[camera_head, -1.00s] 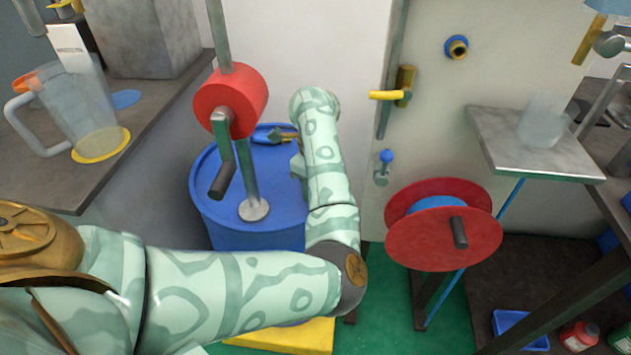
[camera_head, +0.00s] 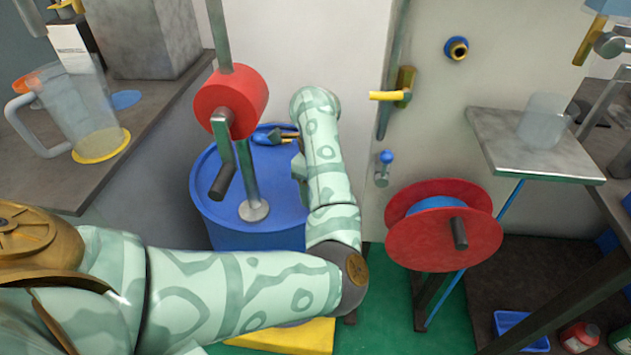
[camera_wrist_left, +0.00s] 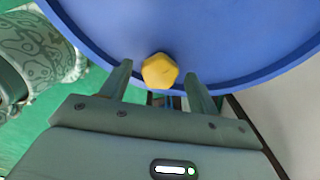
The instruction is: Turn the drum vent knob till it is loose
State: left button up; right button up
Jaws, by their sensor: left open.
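The drum vent knob (camera_wrist_left: 160,71) is a yellow, faceted knob on the top of the blue drum (camera_head: 215,200), near its rim. In the left wrist view it lies between the tips of my left gripper (camera_wrist_left: 158,72). The two fingers stand open, one on each side of the knob, with visible gaps, so they do not grip it. I cannot make out the knob clearly there. My right gripper is not in view.
A yellow-handled lever (camera_head: 390,95) is on the wall behind. A clear jug (camera_head: 75,105) stands on the left bench.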

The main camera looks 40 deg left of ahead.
pick_arm(q)
notch_tip(320, 180, up, 4)
jog(key=shift+f+p, duration=0.15)
jog(key=shift+p, duration=0.75)
notch_tip(320, 180, up, 12)
jog(key=p, duration=0.6)
jog(key=shift+r, duration=0.25)
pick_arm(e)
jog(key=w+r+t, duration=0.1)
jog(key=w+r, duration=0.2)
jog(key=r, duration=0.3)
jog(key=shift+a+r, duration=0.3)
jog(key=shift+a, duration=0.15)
